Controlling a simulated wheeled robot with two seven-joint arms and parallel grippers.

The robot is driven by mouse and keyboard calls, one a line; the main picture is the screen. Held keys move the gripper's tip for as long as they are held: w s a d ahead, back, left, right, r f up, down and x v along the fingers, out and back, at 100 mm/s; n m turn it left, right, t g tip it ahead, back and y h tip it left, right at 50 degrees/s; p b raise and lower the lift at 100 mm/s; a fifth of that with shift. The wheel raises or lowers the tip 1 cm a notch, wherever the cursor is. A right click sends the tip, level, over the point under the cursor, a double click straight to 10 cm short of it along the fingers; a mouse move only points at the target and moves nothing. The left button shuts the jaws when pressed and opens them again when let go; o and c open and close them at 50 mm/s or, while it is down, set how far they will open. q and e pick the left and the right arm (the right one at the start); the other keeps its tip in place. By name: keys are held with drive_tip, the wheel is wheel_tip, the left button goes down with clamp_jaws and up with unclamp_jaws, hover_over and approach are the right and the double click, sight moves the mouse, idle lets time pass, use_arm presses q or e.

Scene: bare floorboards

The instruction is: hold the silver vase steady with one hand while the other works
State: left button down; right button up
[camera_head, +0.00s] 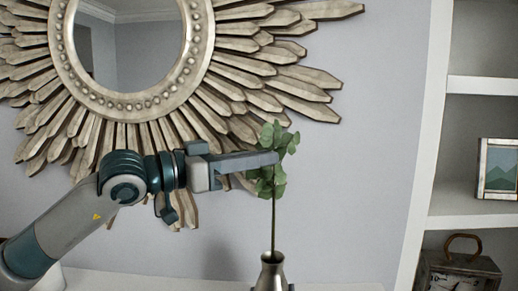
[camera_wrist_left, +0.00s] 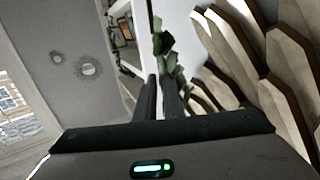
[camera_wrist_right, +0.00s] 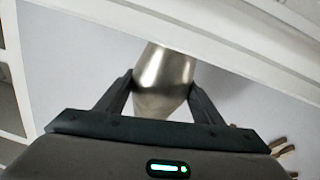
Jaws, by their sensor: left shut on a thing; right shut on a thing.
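The silver vase (camera_head: 269,275) stands upright at the bottom of the head view, its lower part cut off. It also shows in the right wrist view (camera_wrist_right: 163,75), where my right gripper (camera_wrist_right: 162,88) is shut on it, one finger on each side. A green leafy sprig (camera_head: 279,185) rises upright above the vase, and its thin stem runs down to the vase's mouth. How deep the stem sits is hidden. My left gripper (camera_head: 272,158) is shut on the sprig among its leaves. The leaves also show beyond the fingers in the left wrist view (camera_wrist_left: 163,45).
A sunburst mirror (camera_head: 200,60) hangs on the wall behind my left arm. A white ledge (camera_head: 335,287) runs along the bottom. The wall between sprig and shelves is clear.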

use_arm(q)
wheel_tip(320, 180, down, 6)
drive_tip(key=shift+f, duration=0.2)
idle(0.7)
drive_tip(key=c, duration=1.8)
unclamp_jaws()
drive_tip(key=v, duration=1.2)
drive_tip(key=shift+f, duration=0.1)
use_arm(e)
drive_tip(key=o, duration=1.5)
drive_tip(key=shift+c, duration=0.2)
